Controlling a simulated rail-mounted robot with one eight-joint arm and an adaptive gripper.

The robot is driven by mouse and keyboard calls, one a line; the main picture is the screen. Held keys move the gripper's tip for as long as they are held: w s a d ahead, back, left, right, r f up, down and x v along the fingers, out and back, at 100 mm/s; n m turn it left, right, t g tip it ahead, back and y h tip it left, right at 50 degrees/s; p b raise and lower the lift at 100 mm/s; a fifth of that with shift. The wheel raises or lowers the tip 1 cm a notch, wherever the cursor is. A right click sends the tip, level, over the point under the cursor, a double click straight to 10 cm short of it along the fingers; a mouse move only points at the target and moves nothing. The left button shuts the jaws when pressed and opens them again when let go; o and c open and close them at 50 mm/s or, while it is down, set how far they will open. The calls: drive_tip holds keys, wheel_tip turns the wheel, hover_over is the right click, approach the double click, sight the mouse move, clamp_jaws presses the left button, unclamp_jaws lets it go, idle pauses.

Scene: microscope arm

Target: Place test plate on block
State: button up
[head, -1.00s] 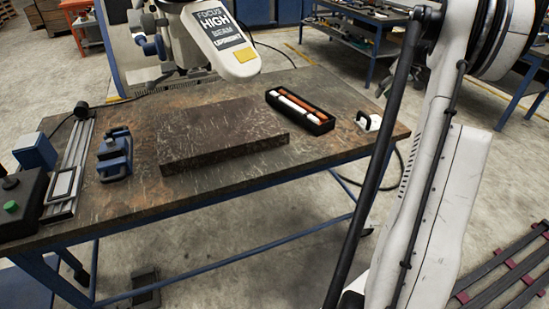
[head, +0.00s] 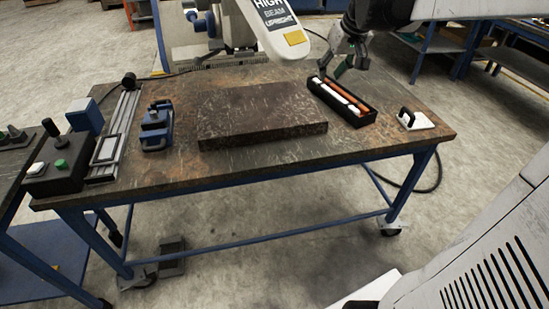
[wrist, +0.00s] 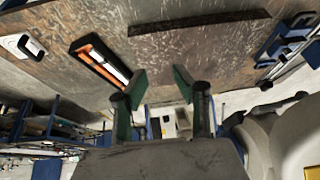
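The test plate, a small white square with a black handle (head: 415,119), lies flat on the right end of the table; it also shows at the left of the wrist view (wrist: 22,46). The block, a wide dark scratched slab (head: 260,115), lies mid-table with its top bare; its dark side edge shows in the wrist view (wrist: 198,22). My gripper (head: 333,73) is above the far right part of the table, to the left of and behind the plate. In the wrist view, its two green-padded fingers (wrist: 161,84) are apart with nothing between them.
A black tray with orange and white sticks (head: 342,101) stands between block and plate, close to my gripper. A blue clamp-like device (head: 157,126) and a control box (head: 62,165) stand at left.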

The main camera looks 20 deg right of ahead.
drive_tip(key=s+a, duration=0.4)
drive_tip(key=a, duration=0.2)
drive_tip(key=s+a+f, duration=0.1)
drive_tip(key=s+a, duration=0.3)
drive_tip(key=a, duration=0.3)
drive_tip(key=shift+a+f+n+t, duration=0.25)
drive_tip(key=shift+n+t, duration=0.15)
drive_tip(key=shift+o, duration=1.4)
drive_tip(key=s+a+f+n+t, duration=0.1)
drive_tip(key=s+a+f, duration=0.5)
drive_tip(key=s+a, duration=0.3)
drive_tip(key=shift+s+a+f, duration=0.2)
drive_tip(key=shift+s+a, duration=0.15)
drive_tip(key=shift+s, duration=0.4)
